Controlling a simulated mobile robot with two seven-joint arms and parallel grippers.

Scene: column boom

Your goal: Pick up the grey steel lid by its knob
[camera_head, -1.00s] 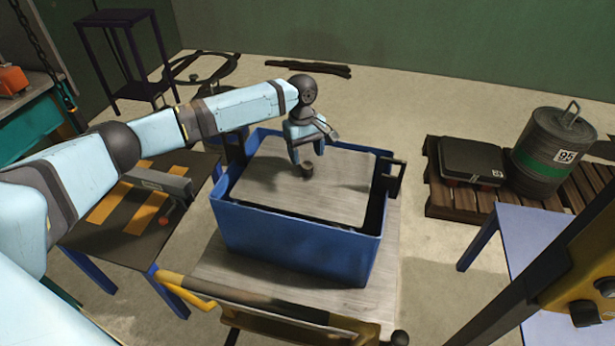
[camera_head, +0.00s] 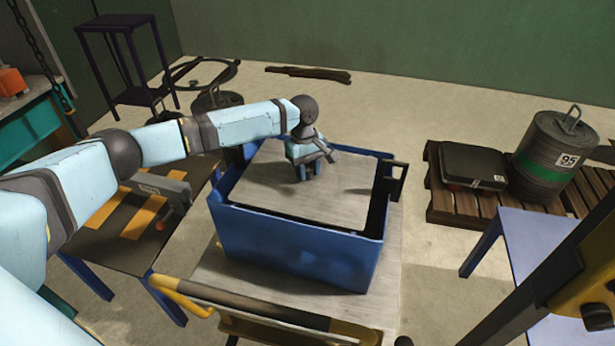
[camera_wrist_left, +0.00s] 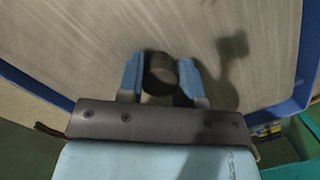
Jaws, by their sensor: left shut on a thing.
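The grey steel lid (camera_head: 275,195) lies flat in the top of the blue crate (camera_head: 290,245). The lid also fills much of the left wrist view (camera_wrist_left: 110,50). Its dark round knob (camera_wrist_left: 160,72) stands between the two blue fingers of my left gripper (camera_wrist_left: 160,80), which is shut on it. In the head view my left gripper (camera_head: 306,175) is down at the lid, and its fingers hide the knob. My right gripper is not in view.
The crate stands on a cart with a yellow and black handle (camera_head: 260,312). A table with yellow stripes (camera_head: 115,225) is at the left. A pallet (camera_head: 450,205) at the right bears a black case (camera_head: 470,163) and a grey canister (camera_head: 548,150).

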